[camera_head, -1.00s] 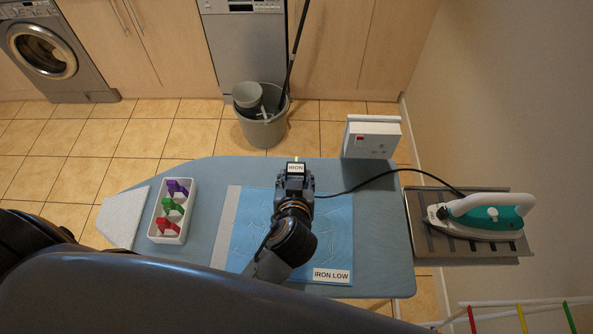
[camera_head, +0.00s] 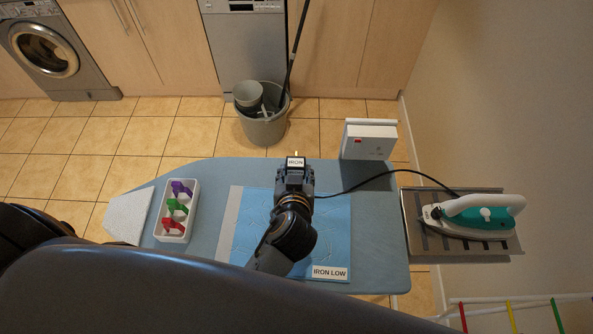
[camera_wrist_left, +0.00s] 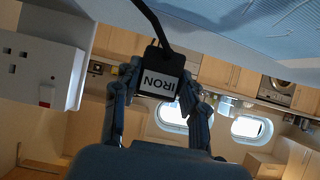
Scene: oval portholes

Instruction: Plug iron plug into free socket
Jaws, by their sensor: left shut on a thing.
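The black iron plug (camera_head: 295,162) with a white IRON label is held between the fingers of my left gripper (camera_head: 295,175), above the far part of the ironing board. In the left wrist view the plug (camera_wrist_left: 160,76) sits between both fingers, its cord running up from it. The white socket box (camera_head: 369,141) stands to the right of the plug, at the board's far right edge, apart from it. In the left wrist view the socket box (camera_wrist_left: 36,65) is at the left, with a red switch and socket holes. My right gripper is not in view.
The ironing board (camera_head: 385,270) carries a blue cloth (camera_head: 335,235) and a white tray (camera_head: 164,217) of colored pieces. The cord runs right to the teal iron (camera_head: 485,220) on its rest (camera_head: 425,248). A bucket (camera_head: 263,130) stands on the floor beyond.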

